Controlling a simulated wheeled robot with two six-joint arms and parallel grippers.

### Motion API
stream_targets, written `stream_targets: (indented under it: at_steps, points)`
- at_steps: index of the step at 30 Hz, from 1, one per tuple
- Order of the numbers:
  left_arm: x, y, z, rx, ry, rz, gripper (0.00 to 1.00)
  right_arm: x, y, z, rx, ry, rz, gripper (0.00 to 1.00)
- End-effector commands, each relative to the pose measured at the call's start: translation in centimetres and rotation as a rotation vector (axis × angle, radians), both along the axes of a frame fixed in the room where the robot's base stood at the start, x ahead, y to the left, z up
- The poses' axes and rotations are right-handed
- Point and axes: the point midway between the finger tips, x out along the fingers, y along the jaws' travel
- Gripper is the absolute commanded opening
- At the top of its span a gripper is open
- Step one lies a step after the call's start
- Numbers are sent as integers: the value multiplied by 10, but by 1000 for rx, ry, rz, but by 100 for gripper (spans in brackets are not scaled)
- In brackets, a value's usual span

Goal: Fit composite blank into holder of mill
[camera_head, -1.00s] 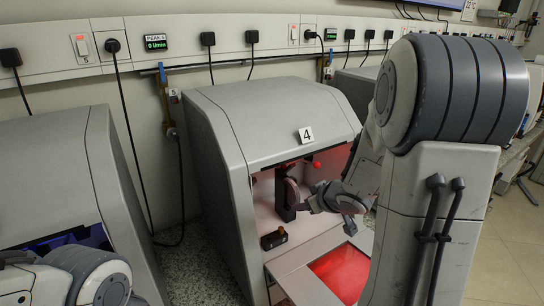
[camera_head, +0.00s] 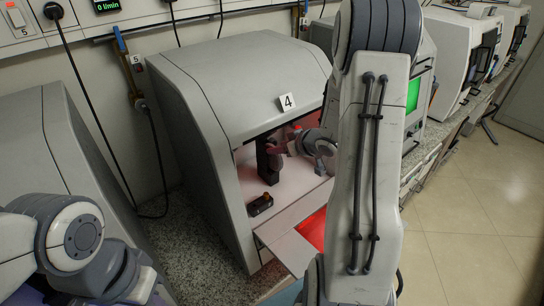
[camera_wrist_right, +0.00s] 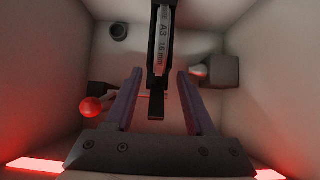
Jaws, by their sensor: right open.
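The mill (camera_head: 225,60) with the number 4 plate stands open in the head view. Its black holder (camera_head: 268,165) is upright inside the lit chamber. In the wrist view, the composite blank (camera_wrist_right: 164,42), marked A3 16 mm, shows edge-on within the black holder (camera_wrist_right: 156,98). My right gripper (camera_wrist_right: 160,72) is open, one finger on each side of the blank's line, with gaps to both. In the head view, my right gripper (camera_head: 297,148) is inside the chamber beside the holder, partly hidden. My left arm shows at lower left, but its gripper is out of frame.
A red ball knob (camera_wrist_right: 90,107) is left of the fingers in the wrist view. A small black block (camera_head: 260,205) sits on the chamber floor. The chamber walls are close around the gripper. A red-lit panel (camera_head: 313,228) lies at the mill's front.

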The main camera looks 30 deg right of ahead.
Motion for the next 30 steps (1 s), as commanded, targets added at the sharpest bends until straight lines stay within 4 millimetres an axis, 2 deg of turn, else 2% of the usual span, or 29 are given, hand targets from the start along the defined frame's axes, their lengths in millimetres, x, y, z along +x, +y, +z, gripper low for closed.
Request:
stream_targets:
  at_steps: [6,13,14,15,18,30]
  points:
    - [0,0,6,0,0,-1,0,18,2,-14,0,1,1,55]
    - [0,0,5,0,0,-1,0,20,2,-15,-1,0,-2,55]
    - [0,0,5,0,0,-1,0,19,2,-15,-1,0,-2,47]
    - [0,0,5,0,0,-1,0,19,2,-15,-1,0,-2,32]
    - [0,0,5,0,0,-1,0,19,2,-15,-1,0,-2,0]
    - [0,0,5,0,0,-1,0,19,2,-15,-1,0,-2,0]
